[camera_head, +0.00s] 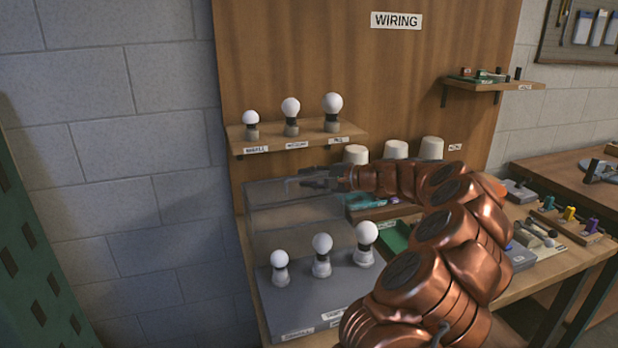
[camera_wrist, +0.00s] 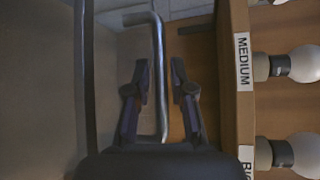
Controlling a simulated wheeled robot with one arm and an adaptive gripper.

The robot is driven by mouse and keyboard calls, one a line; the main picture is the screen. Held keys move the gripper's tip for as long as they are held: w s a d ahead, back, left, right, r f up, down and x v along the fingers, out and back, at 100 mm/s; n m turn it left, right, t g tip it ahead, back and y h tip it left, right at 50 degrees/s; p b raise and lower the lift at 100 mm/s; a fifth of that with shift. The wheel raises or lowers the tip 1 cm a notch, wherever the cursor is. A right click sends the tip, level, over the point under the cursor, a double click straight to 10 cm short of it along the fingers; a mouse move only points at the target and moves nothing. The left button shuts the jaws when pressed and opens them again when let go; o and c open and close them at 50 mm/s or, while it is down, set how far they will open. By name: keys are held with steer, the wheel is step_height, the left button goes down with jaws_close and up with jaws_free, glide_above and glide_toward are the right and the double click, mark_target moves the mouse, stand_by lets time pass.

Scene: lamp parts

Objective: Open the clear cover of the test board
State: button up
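The grey test board (camera_head: 310,300) lies on the bench, with three white bulbs in sockets standing on it. Its clear cover (camera_head: 300,232) appears raised, standing behind the bulbs near the back panel. My gripper (camera_head: 312,181) is at the cover's upper edge. In the wrist view, my gripper (camera_wrist: 158,68) is open, with a finger on each side of the cover's metal handle bar (camera_wrist: 160,100). Gaps show between both fingertips and the bar. The cover's hinge side is not clear to see.
A wooden shelf (camera_head: 300,140) with three bulbs is just above my gripper; in the wrist view its labelled edge (camera_wrist: 242,80) is close on the right. White cups (camera_head: 395,150) and a green tray (camera_head: 394,238) are behind my arm. A brick wall is at left.

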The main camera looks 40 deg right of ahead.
steer(key=shift+c, duration=0.4)
jaws_close()
steer(key=shift+s+f+b, duration=0.1)
steer(key=shift+b, duration=0.3)
